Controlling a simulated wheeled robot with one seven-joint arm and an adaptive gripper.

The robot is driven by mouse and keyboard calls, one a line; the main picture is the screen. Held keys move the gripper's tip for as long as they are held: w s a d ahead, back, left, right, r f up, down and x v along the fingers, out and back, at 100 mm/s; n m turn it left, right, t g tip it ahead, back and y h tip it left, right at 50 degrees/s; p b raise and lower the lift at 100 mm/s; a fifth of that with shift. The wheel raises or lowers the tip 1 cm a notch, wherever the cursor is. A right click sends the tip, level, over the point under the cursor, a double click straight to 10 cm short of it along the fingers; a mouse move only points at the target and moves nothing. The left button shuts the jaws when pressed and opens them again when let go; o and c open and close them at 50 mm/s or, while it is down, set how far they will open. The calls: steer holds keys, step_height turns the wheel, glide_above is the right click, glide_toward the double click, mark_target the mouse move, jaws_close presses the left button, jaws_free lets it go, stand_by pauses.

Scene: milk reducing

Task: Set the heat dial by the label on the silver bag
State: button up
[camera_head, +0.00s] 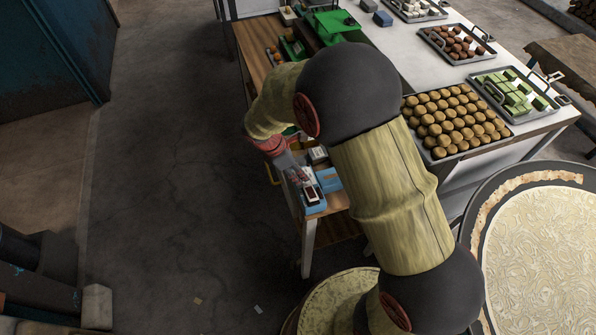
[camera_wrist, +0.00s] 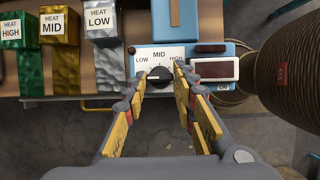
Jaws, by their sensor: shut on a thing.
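The silver bag (camera_wrist: 104,40) stands at the upper left in the wrist view, and its label reads HEAT LOW. The heat dial (camera_wrist: 159,73) is a dark knob on a white plate marked LOW at left, MID at top and HIGH at right. The plate sits on a blue box (camera_wrist: 203,48). My gripper (camera_wrist: 160,72) is shut on the dial, with one finger on each side of the knob. Where the pointer stands is too small to tell. In the head view my gripper (camera_head: 298,177) is over the blue box (camera_head: 316,207).
Left of the silver bag stand a gold bag (camera_wrist: 60,48) labelled HEAT MID and a green bag (camera_wrist: 14,52) labelled HEAT HIGH. A white panel with a dark red switch (camera_wrist: 212,70) is right of the dial. A tray of round brown pieces (camera_head: 437,155) lies at right.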

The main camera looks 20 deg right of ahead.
steer(key=shift+m, duration=0.3)
steer(key=m, duration=0.1)
steer(key=m+g+p, duration=0.1)
steer(key=m, duration=0.1)
steer(key=m+p, duration=0.1)
steer(key=shift+w+r+g, duration=0.1)
steer(key=shift+w+g, duration=0.15)
steer(key=shift+g, duration=0.15)
steer(key=shift+w+d+m+g+y+p, duration=0.1)
steer(key=shift+m+g+y+p, duration=0.25)
steer(key=shift+m, duration=0.65)
steer(key=shift+w+m+g+y+p, duration=0.1)
steer(key=shift+m+g+y+p, duration=0.2)
steer(key=shift+m, duration=0.7)
steer(key=o, duration=0.9)
steer(key=shift+c, duration=0.2)
steer(key=shift+s, duration=0.1)
steer(key=v, duration=1.2)
